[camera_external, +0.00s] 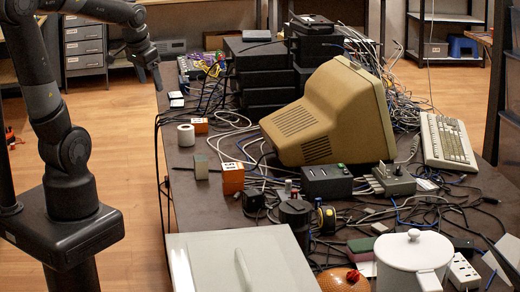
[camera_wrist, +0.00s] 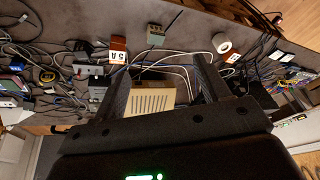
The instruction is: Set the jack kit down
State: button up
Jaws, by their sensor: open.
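My gripper (camera_external: 155,77) hangs near the far left edge of the cluttered table (camera_external: 180,215). In the wrist view my gripper (camera_wrist: 165,72) is open, its two dark fingers wide apart with nothing held between them. The beige monitor shows beyond the gap. No object can be clearly told as the jack kit. A small grey-green block (camera_external: 201,167) stands near the table's left edge and also shows in the wrist view (camera_wrist: 156,35). Small black-and-white pieces (camera_external: 176,99) lie near the edge below my gripper.
A beige monitor (camera_external: 325,115) stands mid-table, with stacked black boxes (camera_external: 265,75) behind it. Orange boxes (camera_external: 232,178) and a white roll (camera_external: 186,135) are near the left edge. Loose cables cover much of the table. A white lidded pot (camera_external: 412,255) stands in front.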

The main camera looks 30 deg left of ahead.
jog(key=s+a+r+n+t, duration=0.1)
jog(key=s+r+n, duration=0.1)
jog(key=s, duration=0.6)
jog(key=shift+s+r+n+t, duration=0.15)
jog(key=shift+s+n+t, duration=0.15)
jog(key=shift+n+t, duration=0.1)
